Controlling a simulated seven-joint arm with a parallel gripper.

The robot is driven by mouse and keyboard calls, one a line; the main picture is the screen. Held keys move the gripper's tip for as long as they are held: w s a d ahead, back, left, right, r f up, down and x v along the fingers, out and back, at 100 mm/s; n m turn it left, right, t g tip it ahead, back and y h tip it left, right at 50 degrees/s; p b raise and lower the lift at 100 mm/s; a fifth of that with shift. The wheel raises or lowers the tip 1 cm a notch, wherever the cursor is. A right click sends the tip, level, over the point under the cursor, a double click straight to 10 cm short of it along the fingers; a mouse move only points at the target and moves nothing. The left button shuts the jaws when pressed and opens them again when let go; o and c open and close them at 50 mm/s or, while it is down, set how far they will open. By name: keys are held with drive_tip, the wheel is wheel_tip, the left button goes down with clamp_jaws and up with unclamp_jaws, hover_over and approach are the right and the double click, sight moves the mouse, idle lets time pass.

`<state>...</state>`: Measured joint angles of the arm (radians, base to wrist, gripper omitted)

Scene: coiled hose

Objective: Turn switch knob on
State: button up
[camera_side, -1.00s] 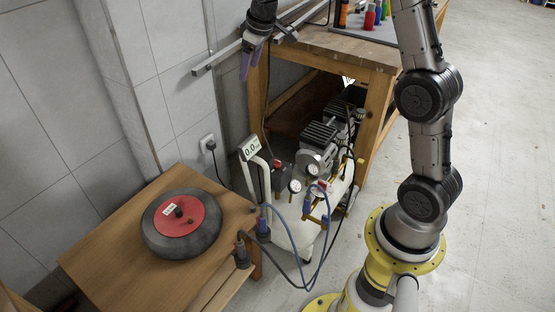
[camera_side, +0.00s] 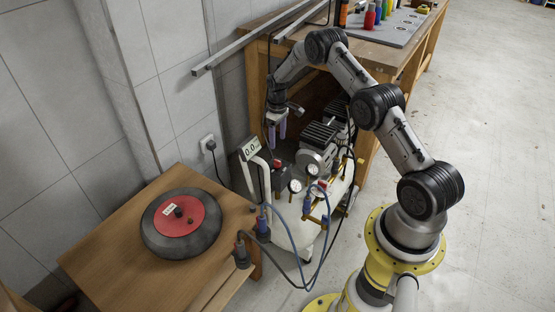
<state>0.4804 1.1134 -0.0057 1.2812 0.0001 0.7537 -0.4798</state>
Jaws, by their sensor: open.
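The switch knob (camera_side: 277,163) is a small red part on top of a dark box on the air compressor (camera_side: 303,228). It is small in the picture, and I cannot tell which way it is turned. My gripper (camera_side: 277,134) has two purple fingers pointing down, open with nothing between them. In the picture it is just above the knob and apart from it. A display (camera_side: 250,149) beside the compressor reads 0.0.
A wooden workbench (camera_side: 392,60) stands behind the compressor, with a metal rail (camera_side: 240,46) jutting left near my arm. Gauges (camera_side: 295,186) and a blue hose (camera_side: 328,235) are in front. A low wooden table (camera_side: 110,258) carries a black wheel (camera_side: 180,245).

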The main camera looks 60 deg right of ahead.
sight(277, 163)
wheel_tip(277, 163, down, 11)
drive_tip(key=shift+r, duration=0.15)
idle(0.4)
clamp_jaws()
